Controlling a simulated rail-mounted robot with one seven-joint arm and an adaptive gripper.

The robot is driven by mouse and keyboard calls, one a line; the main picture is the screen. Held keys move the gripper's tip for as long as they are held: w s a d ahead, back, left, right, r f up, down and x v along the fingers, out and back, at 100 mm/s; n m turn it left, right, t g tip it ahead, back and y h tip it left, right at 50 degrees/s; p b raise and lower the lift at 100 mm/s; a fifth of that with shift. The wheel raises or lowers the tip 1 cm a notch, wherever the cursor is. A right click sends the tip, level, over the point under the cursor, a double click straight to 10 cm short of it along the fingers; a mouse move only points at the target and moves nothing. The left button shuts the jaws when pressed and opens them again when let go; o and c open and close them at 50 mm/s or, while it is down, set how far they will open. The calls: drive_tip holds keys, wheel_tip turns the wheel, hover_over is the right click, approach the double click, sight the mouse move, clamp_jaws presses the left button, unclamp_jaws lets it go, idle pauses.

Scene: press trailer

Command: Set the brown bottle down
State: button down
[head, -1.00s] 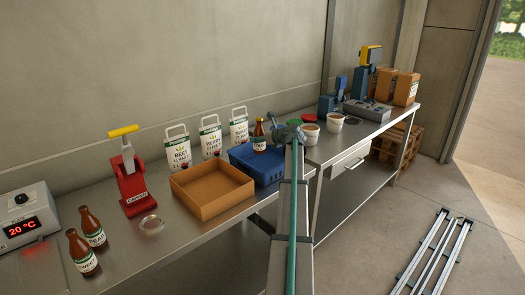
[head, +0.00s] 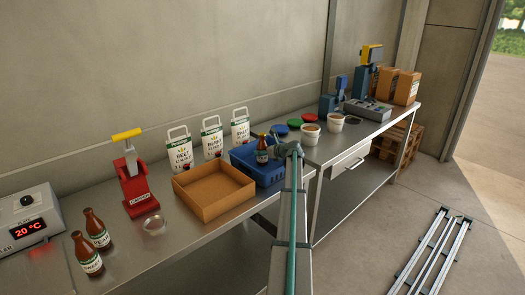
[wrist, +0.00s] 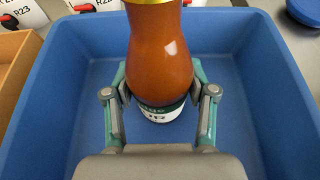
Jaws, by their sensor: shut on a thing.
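The brown bottle (wrist: 160,60) has a yellow cap and a green and white label. My gripper (wrist: 160,100) is shut on it around the body, just above the label, and holds it upright. In the head view the bottle (head: 262,150) is at the blue crate (head: 268,176), and in the wrist view it is within the crate's walls (wrist: 60,90). The bottle's base is hidden, so I cannot tell whether it touches the crate floor. No other bottle shows in the crate in the wrist view.
An open orange-brown box (head: 213,204) stands left of the crate. White bag-like packs (head: 179,148) stand behind them. Two other brown bottles (head: 88,256) stand front left by a red capper (head: 137,190). White tubs (head: 309,134) stand to the right.

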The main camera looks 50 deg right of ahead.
drive_tip(key=shift+f, duration=0.1)
drive_tip(key=shift+c, duration=1.8)
unclamp_jaws()
drive_tip(key=b+v, duration=0.2)
drive_tip(key=v, duration=1)
drive_tip(key=shift+a, duration=0.1)
